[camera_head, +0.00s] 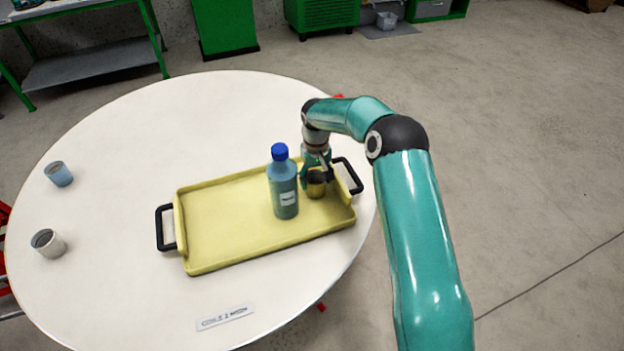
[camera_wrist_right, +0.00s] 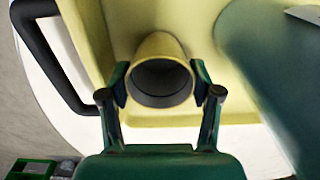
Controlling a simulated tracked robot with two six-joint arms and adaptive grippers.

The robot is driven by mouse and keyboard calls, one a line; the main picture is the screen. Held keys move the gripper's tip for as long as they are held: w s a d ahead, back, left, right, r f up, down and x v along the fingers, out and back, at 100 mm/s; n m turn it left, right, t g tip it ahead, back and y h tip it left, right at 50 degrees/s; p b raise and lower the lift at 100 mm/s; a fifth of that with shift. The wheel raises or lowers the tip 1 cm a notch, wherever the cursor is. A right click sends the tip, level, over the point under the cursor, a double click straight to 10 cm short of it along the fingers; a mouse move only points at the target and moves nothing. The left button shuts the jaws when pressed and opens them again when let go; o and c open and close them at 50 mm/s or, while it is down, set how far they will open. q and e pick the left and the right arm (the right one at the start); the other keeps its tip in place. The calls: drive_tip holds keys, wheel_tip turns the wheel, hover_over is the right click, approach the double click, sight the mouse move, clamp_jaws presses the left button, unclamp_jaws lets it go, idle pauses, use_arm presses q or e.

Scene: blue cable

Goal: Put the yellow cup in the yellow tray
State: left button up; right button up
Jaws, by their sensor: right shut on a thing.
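The yellow tray (camera_head: 222,222) lies on a round white table and has a black handle at each end. The yellow cup (camera_head: 316,188) is inside the tray near its right end, just right of a bottle. My right gripper (camera_head: 317,178) is shut on the cup from above. In the right wrist view the cup (camera_wrist_right: 161,56) sits between the two fingers (camera_wrist_right: 161,88), its dark opening facing the camera. I cannot tell whether its base touches the tray floor. My left gripper is not in view.
A teal bottle with a blue cap (camera_head: 284,185) stands in the tray close to the cup. A label plate (camera_head: 225,317) lies at the front. The tray's left half is clear.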

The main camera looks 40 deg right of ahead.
drive_tip(key=shift+f, duration=0.2)
drive_tip(key=o, duration=1.2)
drive_tip(key=shift+r, duration=0.1)
drive_tip(key=shift+r, duration=0.15)
wheel_tip(320, 180, up, 12)
drive_tip(key=shift+f+b, duration=0.1)
drive_tip(key=shift+b, duration=0.3)
